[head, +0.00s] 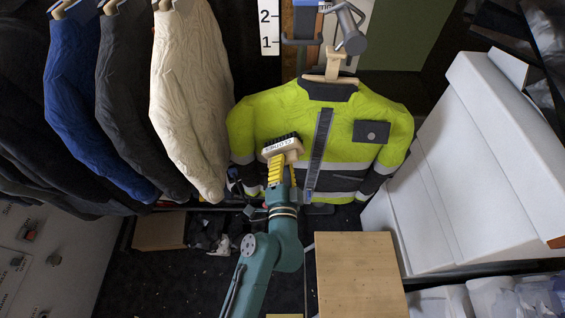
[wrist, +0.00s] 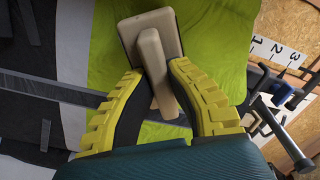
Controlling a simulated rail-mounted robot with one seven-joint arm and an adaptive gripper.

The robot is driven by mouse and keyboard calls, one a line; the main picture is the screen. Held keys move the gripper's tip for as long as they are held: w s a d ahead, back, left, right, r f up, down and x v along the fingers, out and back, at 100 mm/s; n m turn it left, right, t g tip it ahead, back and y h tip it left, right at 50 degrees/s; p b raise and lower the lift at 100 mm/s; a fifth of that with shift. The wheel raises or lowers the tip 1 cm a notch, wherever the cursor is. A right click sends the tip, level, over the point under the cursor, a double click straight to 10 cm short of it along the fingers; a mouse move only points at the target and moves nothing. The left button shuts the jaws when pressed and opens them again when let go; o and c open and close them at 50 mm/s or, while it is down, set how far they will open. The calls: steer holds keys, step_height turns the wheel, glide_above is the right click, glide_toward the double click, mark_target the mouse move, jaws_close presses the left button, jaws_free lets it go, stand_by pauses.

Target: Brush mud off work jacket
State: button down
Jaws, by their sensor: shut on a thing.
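The work jacket (head: 345,130) is bright yellow-green with dark and grey bands. It hangs on a wooden hanger (head: 330,76) in the head view and fills much of the wrist view (wrist: 220,40). A brush (head: 283,147) with a pale back and dark bristles is at the left part of the jacket's front. My gripper (head: 281,175) is shut on the brush's beige handle (wrist: 157,70), between its yellow fingers in the wrist view. The bristles face up and toward the jacket; I cannot tell whether they touch it. No mud is clearly visible.
Blue, dark grey and cream jackets (head: 190,90) hang close on the left. White boxes (head: 465,170) stand on the right. A wooden box (head: 358,270) is below the jacket. A grey clamp-like fixture (head: 350,30) is above the hanger.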

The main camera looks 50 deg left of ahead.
steer(key=shift+r+p, duration=1.55)
steer(key=shift+r, duration=0.25)
step_height(320, 180, down, 11)
steer(key=b, duration=1)
steer(key=shift+b+v, duration=0.6)
steer(key=shift+v, duration=2.3)
steer(key=v, duration=0.3)
steer(key=shift+b, duration=0.4)
